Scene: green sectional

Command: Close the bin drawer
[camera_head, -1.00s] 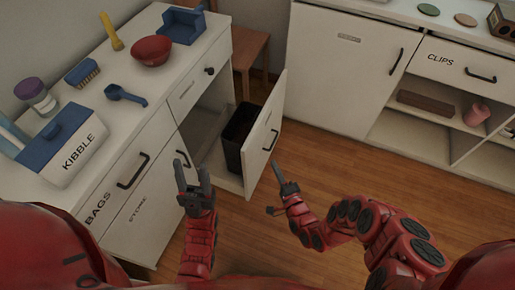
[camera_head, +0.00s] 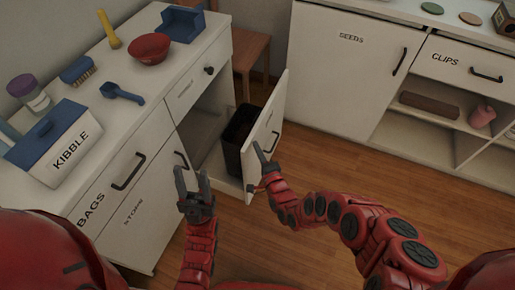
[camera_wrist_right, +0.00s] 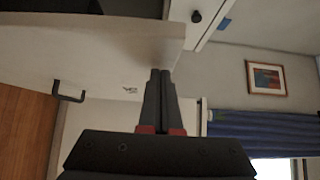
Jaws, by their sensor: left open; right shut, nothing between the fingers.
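The bin drawer's white front panel (camera_head: 262,128) stands out from the left cabinet, with a dark bin (camera_head: 237,135) behind it. My right gripper (camera_head: 262,155) is shut and empty, its tips at the lower outer face of the panel in the head view; I cannot tell whether they touch. In the right wrist view the shut fingers (camera_wrist_right: 161,75) point at the edge of a pale panel (camera_wrist_right: 100,50) with a dark handle (camera_wrist_right: 70,93). My left gripper (camera_head: 191,175) is open and empty in front of the cabinet, left of the drawer.
The counter holds a kibble box (camera_head: 58,148), a red bowl (camera_head: 149,48), a blue scoop (camera_head: 121,93) and a brush (camera_head: 77,70). A wooden stool (camera_head: 250,48) stands behind the drawer. A seeds cabinet (camera_head: 345,75) is at the right. The wooden floor (camera_head: 330,165) between is clear.

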